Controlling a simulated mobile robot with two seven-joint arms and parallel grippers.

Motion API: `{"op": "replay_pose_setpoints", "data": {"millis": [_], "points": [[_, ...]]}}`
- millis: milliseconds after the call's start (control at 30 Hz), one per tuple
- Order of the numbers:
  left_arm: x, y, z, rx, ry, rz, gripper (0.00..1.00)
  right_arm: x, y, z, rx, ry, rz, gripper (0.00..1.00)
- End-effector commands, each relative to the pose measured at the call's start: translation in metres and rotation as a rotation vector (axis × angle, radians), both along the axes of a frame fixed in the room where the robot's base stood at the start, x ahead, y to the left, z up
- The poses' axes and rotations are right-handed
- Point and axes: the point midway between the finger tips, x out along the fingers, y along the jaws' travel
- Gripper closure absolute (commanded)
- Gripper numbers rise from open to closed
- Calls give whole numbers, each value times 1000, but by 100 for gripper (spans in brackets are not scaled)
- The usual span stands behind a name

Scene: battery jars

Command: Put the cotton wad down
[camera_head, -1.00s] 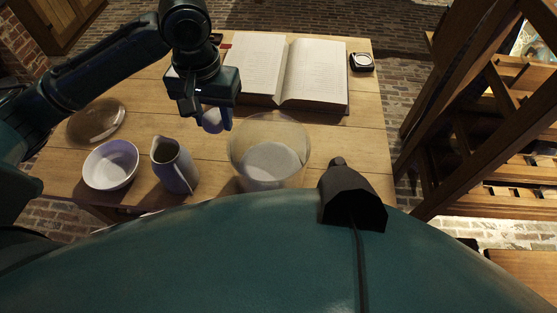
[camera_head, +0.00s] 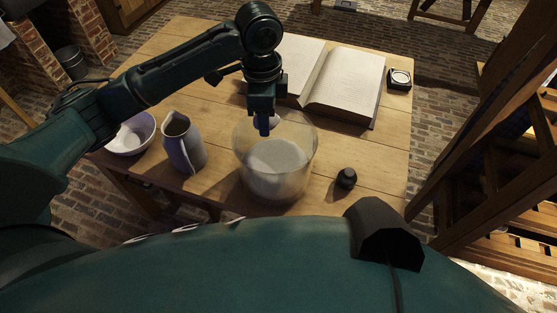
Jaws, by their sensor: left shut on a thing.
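A clear glass jar (camera_head: 240,165) with a pale grey-white filling stands upright near the table's front edge. My left gripper (camera_head: 266,127) points down at the jar's mouth, its tips overlapping the far part of the rim in the head view. It is shut on the pale cotton wad (camera_head: 275,121), which shows only in part beside the dark fingers. I cannot tell whether the wad is above the mouth or just inside it. My right gripper is not in view.
A pale jug (camera_head: 183,150) and a white bowl (camera_head: 132,138) stand left of the jar. A small dark pot (camera_head: 346,179) stands to its right. An open book (camera_head: 340,85) and a small dark-cased round instrument (camera_head: 399,78) lie behind. The table's right side (camera_head: 385,145) is clear.

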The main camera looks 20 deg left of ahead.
Motion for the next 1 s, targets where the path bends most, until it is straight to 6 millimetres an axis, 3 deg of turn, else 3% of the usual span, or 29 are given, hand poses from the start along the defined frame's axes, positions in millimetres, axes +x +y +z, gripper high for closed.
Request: {"op": "replay_pose_setpoints", "data": {"millis": [33, 200, 400, 1000], "points": [[6, -4, -11, 0, -1, -110, 79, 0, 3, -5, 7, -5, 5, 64], [19, -13, -26, 7, -4, -443, 79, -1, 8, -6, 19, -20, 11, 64], [26, -18, -36, 11, -2, -654, 79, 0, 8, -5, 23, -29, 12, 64], [26, -18, -117, 14, 1, -693, 79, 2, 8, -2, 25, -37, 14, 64]]}}
